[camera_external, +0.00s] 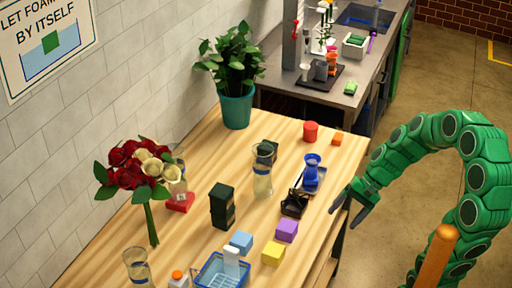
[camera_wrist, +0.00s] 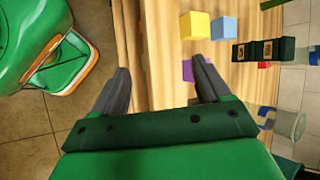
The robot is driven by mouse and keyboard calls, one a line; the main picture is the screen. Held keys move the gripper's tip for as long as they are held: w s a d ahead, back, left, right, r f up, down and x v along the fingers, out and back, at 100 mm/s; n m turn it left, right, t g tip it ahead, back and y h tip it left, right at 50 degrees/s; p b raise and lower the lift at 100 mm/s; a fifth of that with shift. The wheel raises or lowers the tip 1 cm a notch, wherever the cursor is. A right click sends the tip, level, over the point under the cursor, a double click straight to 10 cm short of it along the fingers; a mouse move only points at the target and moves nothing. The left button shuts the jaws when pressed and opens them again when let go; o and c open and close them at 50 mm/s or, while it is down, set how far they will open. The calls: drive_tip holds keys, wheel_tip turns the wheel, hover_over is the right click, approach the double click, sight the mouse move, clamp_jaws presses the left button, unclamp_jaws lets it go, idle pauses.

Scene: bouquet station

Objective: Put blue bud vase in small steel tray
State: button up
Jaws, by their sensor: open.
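The blue bud vase (camera_external: 312,169) stands upright at the right side of the wooden table. The small steel tray (camera_external: 317,187) is directly under it, and the vase appears to stand in it. My gripper (camera_external: 343,216) is open and empty, off the table's right edge, to the right of and nearer the camera than the vase and tray, apart from both. In the wrist view my gripper (camera_wrist: 160,64) shows two spread fingers with nothing between them but table edge and floor. I cannot make out the bud vase or the tray there.
A black holder (camera_external: 294,203) sits close to the tray. A clear glass vase (camera_external: 262,172) stands left of it. Purple (camera_external: 287,230), yellow (camera_external: 273,253) and light blue (camera_external: 241,242) blocks lie nearer.

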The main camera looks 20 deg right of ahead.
drive_tip(key=s+d+r+n+g+h, duration=0.1)
drive_tip(key=s+d+n+h, duration=0.5)
drive_tip(key=s+d, duration=0.7)
drive_tip(key=shift+r+h, duration=0.15)
drive_tip(key=shift+h, duration=0.75)
